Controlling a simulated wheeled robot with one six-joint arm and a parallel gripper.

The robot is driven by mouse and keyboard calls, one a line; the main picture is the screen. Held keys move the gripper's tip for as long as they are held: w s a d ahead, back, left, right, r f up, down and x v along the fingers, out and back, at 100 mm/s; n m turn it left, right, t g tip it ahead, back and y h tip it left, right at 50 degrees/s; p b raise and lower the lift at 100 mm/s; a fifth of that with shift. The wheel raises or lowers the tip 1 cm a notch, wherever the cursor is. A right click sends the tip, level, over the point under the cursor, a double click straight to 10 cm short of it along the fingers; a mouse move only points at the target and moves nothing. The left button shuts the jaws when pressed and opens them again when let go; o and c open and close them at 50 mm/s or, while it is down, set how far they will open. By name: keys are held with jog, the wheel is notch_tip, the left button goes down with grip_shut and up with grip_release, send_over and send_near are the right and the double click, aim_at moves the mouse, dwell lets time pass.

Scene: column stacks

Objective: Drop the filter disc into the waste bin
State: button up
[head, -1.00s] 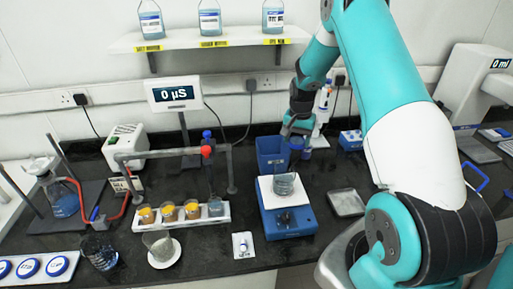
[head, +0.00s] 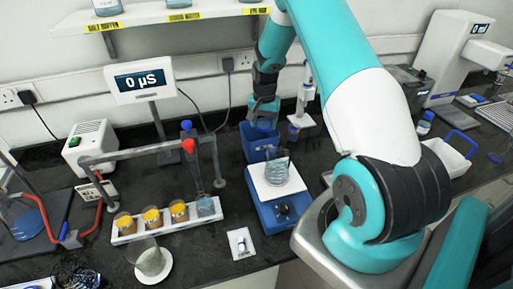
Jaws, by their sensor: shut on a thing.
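The waste bin (head: 256,147) is a blue open box at the back of the bench, behind the balance. My gripper (head: 264,117) points down directly above the bin's opening. It is shut on the filter disc (head: 264,125), a small blue shape just under the fingers, at about the height of the bin's rim. The fingers and disc are small in this view, so the disc's details and the bin's inside are hidden.
A blue balance (head: 281,210) with a glass beaker (head: 277,168) stands just in front of the bin. A dispenser stand (head: 304,110) is to the right. A grey frame with a probe (head: 192,155) and several sample cups stand to the left.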

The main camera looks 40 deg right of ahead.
jog(key=shift+f, duration=0.35)
jog(key=o, duration=1)
jog(key=shift+c, duration=0.2)
notch_tip(320, 180, up, 18)
jog(key=b, duration=0.5)
jog(key=shift+f, duration=0.25)
